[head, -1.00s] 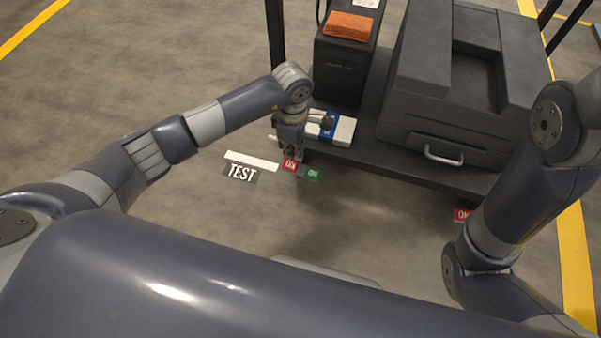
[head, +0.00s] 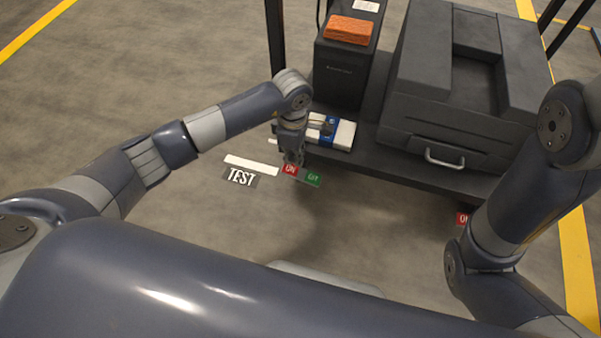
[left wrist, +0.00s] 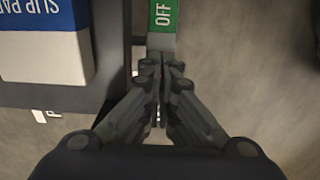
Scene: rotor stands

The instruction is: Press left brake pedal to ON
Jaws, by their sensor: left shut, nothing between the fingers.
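The left brake pedal, with a red ON label (head: 290,170) and a green OFF label (head: 312,179), is low at the cart's front left corner. The OFF label also shows at the top of the left wrist view (left wrist: 163,14). My left gripper (head: 293,158) points down just above the red ON end. In the left wrist view its fingers (left wrist: 162,66) are together and empty, and hide the red end. I cannot tell whether they touch the pedal. My right arm comes in from the right; its gripper is out of view.
Another red label (head: 462,219) is partly hidden by my right arm.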

